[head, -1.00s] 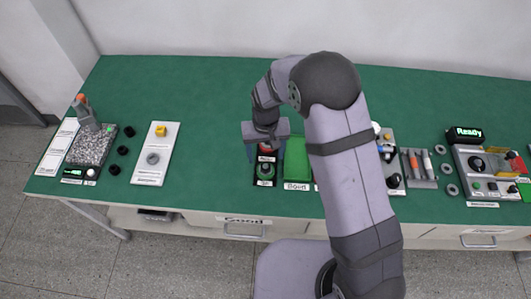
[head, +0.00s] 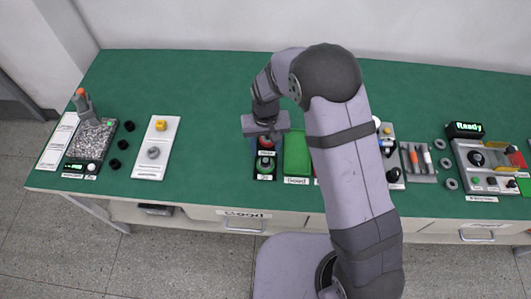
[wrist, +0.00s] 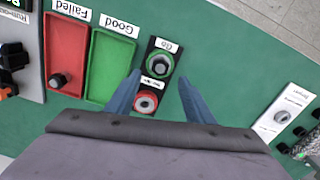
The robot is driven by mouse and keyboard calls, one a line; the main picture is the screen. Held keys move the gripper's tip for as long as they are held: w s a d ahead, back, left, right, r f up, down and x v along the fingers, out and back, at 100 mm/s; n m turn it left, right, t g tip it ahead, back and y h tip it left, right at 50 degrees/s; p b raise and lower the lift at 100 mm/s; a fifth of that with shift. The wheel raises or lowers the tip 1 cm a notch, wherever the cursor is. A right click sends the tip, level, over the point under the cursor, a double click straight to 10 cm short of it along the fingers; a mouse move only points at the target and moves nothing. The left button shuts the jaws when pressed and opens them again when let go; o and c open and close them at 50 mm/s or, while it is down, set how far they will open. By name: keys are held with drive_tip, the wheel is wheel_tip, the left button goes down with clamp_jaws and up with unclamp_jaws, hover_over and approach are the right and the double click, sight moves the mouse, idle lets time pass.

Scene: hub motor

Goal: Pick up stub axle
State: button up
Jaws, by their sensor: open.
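My gripper (head: 265,128) is open and empty. It is above the far end of a black two-button box near the table's front edge. In the wrist view its blue fingers (wrist: 160,80) stand wide apart over the box. I cannot tell for certain which part is the stub axle. A grey round part (head: 153,153) lies on a white labelled board (head: 143,172) to the left, well away from the gripper. In the wrist view this board is at the right edge. Several black round parts (head: 123,145) lie left of the board.
The box has a red button (head: 266,143) and a green button (head: 264,164). A green tray (head: 297,152) is beside it. A red tray (wrist: 67,55) holds a dark part. A "Ready" station (head: 485,165) is far right. Table between box and white board is clear.

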drive_tip(key=shift+f, duration=0.1)
drive_tip(key=shift+f+b, duration=0.3)
drive_tip(key=shift+b, duration=0.15)
drive_tip(key=shift+w+a+f+b, duration=0.2)
drive_tip(key=shift+w+f+b, duration=0.3)
drive_tip(key=shift+b, duration=0.75)
wheel_tip(320, 180, up, 3)
drive_tip(key=m+b, duration=0.3)
drive_tip(key=m, duration=0.5)
drive_tip(key=shift+r+m+b, duration=0.1)
drive_tip(key=shift+m+b, duration=0.3)
drive_tip(key=m, duration=0.1)
drive_tip(key=s+m, duration=0.1)
drive_tip(key=shift+d+m, duration=0.2)
drive_tip(key=shift+m, duration=1.2)
